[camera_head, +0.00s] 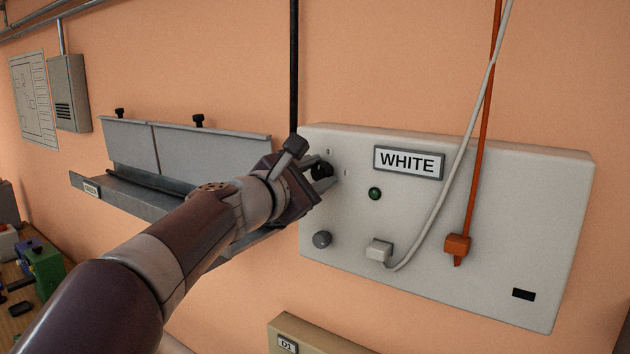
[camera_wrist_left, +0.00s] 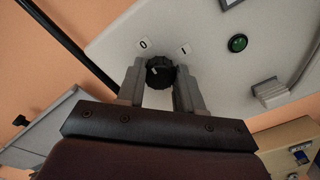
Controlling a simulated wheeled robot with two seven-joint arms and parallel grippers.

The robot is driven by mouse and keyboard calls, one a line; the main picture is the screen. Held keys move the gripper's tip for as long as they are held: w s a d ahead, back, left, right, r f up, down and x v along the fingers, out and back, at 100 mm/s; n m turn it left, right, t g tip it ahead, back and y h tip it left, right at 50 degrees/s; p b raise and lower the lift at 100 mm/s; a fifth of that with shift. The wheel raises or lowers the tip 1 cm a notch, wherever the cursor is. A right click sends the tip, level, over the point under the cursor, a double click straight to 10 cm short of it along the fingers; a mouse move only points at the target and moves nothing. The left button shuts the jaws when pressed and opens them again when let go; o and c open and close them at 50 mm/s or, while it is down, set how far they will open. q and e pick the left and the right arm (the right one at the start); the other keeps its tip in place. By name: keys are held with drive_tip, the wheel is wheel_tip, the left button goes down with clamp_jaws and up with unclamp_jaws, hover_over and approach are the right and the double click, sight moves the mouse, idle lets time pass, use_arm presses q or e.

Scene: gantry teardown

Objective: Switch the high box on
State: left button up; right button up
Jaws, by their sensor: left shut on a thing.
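The high box (camera_head: 520,220) is a pale wall box with a label reading WHITE (camera_head: 408,162). At its upper left is a black rotary knob (camera_head: 321,171) between marks 0 and I; the knob also shows in the left wrist view (camera_wrist_left: 160,72). My left gripper (camera_wrist_left: 160,88) is shut on the knob, one finger on each side. I cannot tell for sure which mark the knob points to. A round green lamp (camera_head: 375,193) sits right of the knob; in the left wrist view the lamp (camera_wrist_left: 237,43) looks green. My right gripper is not in view.
A white cable with a plug (camera_head: 379,250) and an orange cable with a plug (camera_head: 457,245) run up across the box front. A grey trunking (camera_head: 150,199) is on the wall behind my left arm. A lower box (camera_head: 318,340) labelled D1 is below.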

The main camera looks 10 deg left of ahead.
use_arm(q)
drive_tip(key=m+b, duration=0.3)
drive_tip(key=shift+f, duration=0.25)
drive_tip(key=m+b, duration=0.4)
drive_tip(key=m, duration=0.1)
drive_tip(key=m+b, duration=0.3)
drive_tip(key=m, duration=0.1)
drive_tip(key=m+b, duration=0.2)
drive_tip(key=m, duration=0.2)
drive_tip(key=shift+m+b, duration=0.3)
drive_tip(key=shift+m, duration=0.2)
drive_tip(key=o, duration=1)
drive_tip(key=shift+w, duration=0.1)
drive_tip(key=shift+o, duration=0.2)
